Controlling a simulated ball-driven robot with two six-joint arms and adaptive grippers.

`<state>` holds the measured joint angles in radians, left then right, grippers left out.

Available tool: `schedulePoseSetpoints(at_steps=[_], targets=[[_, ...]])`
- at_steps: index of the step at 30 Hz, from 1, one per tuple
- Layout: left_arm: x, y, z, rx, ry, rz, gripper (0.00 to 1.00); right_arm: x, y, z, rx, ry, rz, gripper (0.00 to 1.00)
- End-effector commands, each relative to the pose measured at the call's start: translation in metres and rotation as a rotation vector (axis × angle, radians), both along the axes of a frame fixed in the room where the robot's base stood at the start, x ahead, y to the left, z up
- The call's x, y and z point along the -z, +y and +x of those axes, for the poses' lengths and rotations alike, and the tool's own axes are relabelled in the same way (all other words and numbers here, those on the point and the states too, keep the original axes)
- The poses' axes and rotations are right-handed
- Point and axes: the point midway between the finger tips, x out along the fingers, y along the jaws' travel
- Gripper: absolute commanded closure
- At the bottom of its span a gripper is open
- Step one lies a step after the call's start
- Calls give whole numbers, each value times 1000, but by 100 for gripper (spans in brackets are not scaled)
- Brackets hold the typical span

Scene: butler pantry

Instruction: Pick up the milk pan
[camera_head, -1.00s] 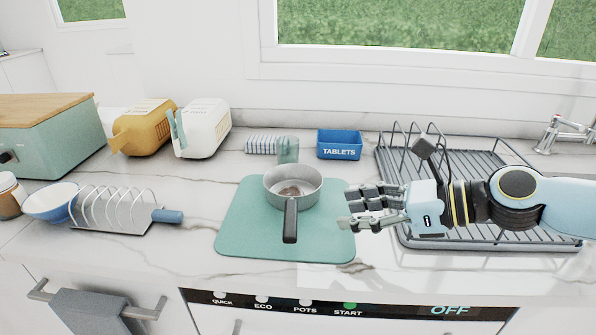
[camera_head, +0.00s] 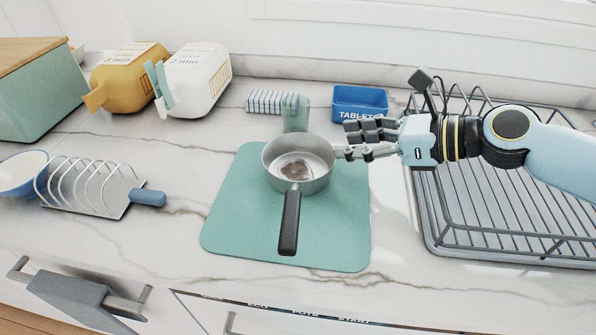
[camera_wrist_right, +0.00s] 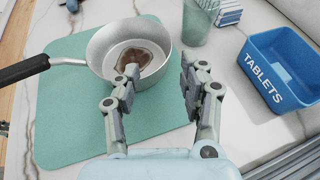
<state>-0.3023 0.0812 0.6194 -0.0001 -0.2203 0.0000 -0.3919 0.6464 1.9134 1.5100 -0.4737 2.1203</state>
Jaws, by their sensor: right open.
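The milk pan (camera_head: 318,183) is a small grey metal pan with a brown patch inside. It stands upright on a green mat (camera_head: 232,235), its black handle (camera_head: 289,222) pointing to the counter's front edge. My right gripper (camera_head: 346,142) is open and empty at the pan's right rim. In the right wrist view, the pan (camera_wrist_right: 103,62) lies ahead and left of the open right gripper (camera_wrist_right: 160,72). One finger overlaps the pan's inside there; I cannot tell whether it touches. My left gripper is not in view.
A green glass (camera_head: 296,115) stands just behind the pan, beside a striped stack (camera_head: 264,101). A blue TABLETS box (camera_head: 360,101) is behind the gripper. A wire dish rack (camera_head: 480,235) stands right, a toast rack (camera_head: 95,195) left. The counter in front of the mat is clear.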

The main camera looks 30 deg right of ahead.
Motion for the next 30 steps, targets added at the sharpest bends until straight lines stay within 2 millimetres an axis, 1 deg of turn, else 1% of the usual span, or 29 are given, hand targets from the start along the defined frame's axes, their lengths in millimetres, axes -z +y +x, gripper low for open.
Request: schedulePoseSetpoints(at_steps=[1,8,12,15,19,25,30], targets=[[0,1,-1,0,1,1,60,2,4,6,3,-3,4,57],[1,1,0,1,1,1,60,9,13,21,1,1,3,57],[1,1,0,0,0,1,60,16,23,40,1,-2,5,57],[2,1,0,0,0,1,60,22,30,51,1,0,3,57],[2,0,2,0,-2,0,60,25,34,56,-1,2,1,57],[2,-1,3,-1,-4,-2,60,26,34,56,-2,2,-1,57],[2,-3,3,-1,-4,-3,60,26,34,56,-2,2,-1,79]])
